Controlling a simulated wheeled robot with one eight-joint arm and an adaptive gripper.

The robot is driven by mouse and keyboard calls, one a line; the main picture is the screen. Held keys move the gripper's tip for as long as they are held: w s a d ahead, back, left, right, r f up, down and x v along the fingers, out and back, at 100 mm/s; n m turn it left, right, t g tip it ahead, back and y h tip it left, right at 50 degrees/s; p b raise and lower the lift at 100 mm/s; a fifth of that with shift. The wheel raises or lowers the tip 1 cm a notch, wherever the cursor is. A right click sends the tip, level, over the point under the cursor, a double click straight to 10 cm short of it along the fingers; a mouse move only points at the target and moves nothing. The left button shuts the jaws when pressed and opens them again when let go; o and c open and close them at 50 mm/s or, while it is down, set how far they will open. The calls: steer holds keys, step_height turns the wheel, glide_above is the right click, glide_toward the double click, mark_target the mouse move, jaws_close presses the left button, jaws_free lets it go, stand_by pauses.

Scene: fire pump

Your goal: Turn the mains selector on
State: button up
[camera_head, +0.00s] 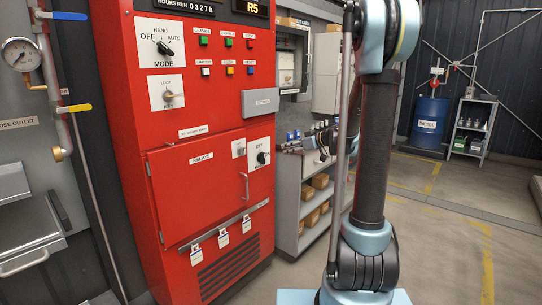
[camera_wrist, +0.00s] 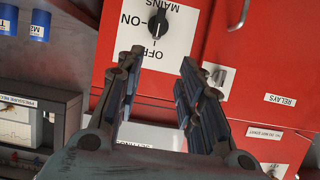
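The mains selector is a black rotary knob (camera_wrist: 157,22) on a white plate marked OFF, ON and MAINS, upside down in the wrist view. A pale mark shows on the knob, but I cannot tell its setting surely. In the head view the selector (camera_head: 262,157) is at the red cabinet's right edge, beside the relays door. My gripper (camera_wrist: 160,64) is open and empty in the wrist view. Its two fingers point toward the cabinet, with the knob beyond the gap between them and apart from both.
The red cabinet (camera_head: 130,130) carries a mode knob (camera_head: 165,48), a key switch (camera_head: 168,95) and several buttons. The relays door (camera_head: 195,180) has a protruding handle (camera_head: 244,186). A grey shelf unit (camera_head: 288,205) stands just right of the cabinet. Open floor lies farther right.

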mark_target(262, 158)
steer(key=x, duration=1.7)
steer(key=shift+w+d, duration=0.35)
steer(key=shift+w, duration=0.05)
